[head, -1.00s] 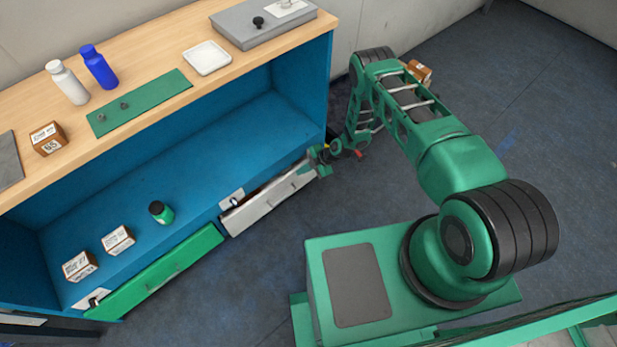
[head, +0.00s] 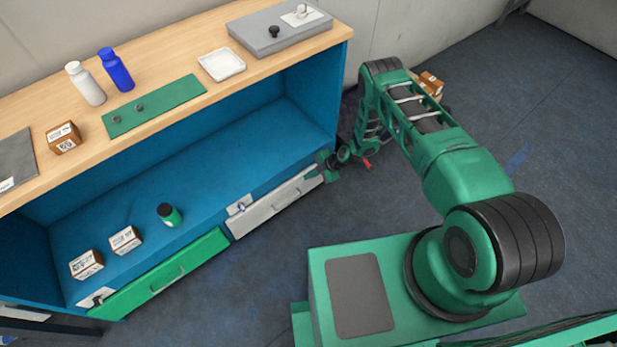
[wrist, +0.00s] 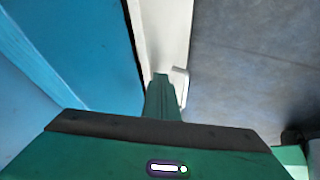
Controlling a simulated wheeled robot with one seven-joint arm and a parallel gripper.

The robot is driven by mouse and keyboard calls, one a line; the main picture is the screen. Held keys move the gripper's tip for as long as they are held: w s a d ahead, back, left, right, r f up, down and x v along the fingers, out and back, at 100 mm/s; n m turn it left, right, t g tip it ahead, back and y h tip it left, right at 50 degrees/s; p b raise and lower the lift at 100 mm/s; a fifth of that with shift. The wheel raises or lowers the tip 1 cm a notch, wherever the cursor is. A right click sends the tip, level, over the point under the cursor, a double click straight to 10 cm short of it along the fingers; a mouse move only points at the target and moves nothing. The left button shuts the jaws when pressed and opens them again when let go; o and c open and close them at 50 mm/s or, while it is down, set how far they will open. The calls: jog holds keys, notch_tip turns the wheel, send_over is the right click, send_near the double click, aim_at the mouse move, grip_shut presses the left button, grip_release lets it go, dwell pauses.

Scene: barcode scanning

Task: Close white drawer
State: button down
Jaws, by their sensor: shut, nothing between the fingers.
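The white drawer (head: 272,207) is low in the right part of the blue workbench, with its pale front and handle facing the floor. It sits nearly flush with the bench, and no open interior shows in the head view. In the wrist view the white drawer front (wrist: 165,35) runs beside the blue bench, with a thin dark line between them. Its handle (wrist: 181,85) is just right of the fingers. My gripper (head: 322,170) is shut and empty at the drawer's right end. Its fingers (wrist: 161,80) overlap the front in the wrist view; contact is unclear.
A green drawer (head: 160,276) is to the left of the white one. The wooden top (head: 180,80) carries bottles, a mat and a tray. Dark floor lies clear in front.

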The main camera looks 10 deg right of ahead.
jog(key=s+d+r, duration=0.5)
jog(key=d+r, duration=0.2)
jog(key=shift+s+d+r, duration=0.15)
jog(key=shift+s+r, duration=0.05)
jog(key=shift+r, duration=0.15)
jog(key=shift+r, duration=0.1)
